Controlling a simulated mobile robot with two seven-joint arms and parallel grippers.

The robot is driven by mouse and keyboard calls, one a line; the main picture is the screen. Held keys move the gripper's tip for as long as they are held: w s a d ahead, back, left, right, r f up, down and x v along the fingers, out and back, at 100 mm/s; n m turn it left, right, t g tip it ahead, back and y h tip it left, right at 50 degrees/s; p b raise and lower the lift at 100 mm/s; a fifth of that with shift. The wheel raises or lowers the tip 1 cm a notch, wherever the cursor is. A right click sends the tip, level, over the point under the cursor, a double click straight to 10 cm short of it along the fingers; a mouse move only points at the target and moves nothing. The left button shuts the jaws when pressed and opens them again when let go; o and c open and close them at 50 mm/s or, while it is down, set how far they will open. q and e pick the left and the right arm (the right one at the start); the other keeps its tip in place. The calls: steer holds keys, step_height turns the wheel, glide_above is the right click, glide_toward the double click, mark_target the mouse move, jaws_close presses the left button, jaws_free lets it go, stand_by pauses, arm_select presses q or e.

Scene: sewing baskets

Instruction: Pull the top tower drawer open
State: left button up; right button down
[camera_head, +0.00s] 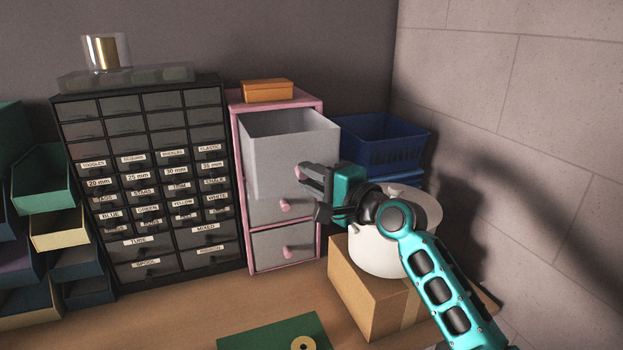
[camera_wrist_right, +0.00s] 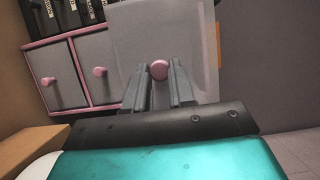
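The pink drawer tower (camera_head: 234,120) stands against the back wall. Its top drawer (camera_head: 270,165) is pulled well out, its grey front standing forward of the frame and its inside visible from above. My right gripper (camera_head: 303,180) is at the front of this drawer. In the right wrist view its two fingers (camera_wrist_right: 160,78) sit on either side of the round pink knob (camera_wrist_right: 159,70), close against it. The lower drawers, with pink knobs (camera_head: 284,205) (camera_head: 287,252), are shut. My left gripper is not in view.
An orange box (camera_head: 267,90) sits on the tower. A black labelled cabinet (camera_head: 150,262) stands left of it, blue baskets (camera_head: 385,150) right. A white pot (camera_head: 385,255) on a cardboard box (camera_head: 365,295) is under my right arm. Table in front is partly clear, with a green mat (camera_head: 265,338).

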steer(key=c, duration=0.9)
jaws_free()
steer(key=shift+c, duration=0.2)
steer(key=v, duration=1.3)
steer(key=s+d+f+n+h, duration=0.1)
steer(key=s+f+n+h, duration=0.15)
steer(key=f, duration=0.65)
steer(key=s+d+f+n+h, duration=0.1)
steer(key=s+d+f+h, duration=0.15)
steer(key=f, duration=0.65)
steer(key=s+d+f+n+g+h, duration=0.1)
steer(key=s+f+n, duration=0.3)
steer(key=s+f, duration=0.4)
steer(key=s+d+f+n+g+h, duration=0.1)
steer(key=s+f+n+h, duration=0.2)
steer(key=s+f+n, duration=0.2)
steer(key=s+f, duration=0.3)
steer(key=s, duration=0.1)
steer(key=shift+d+g+h, duration=0.3)
steer(key=shift+g+h, duration=0.1)
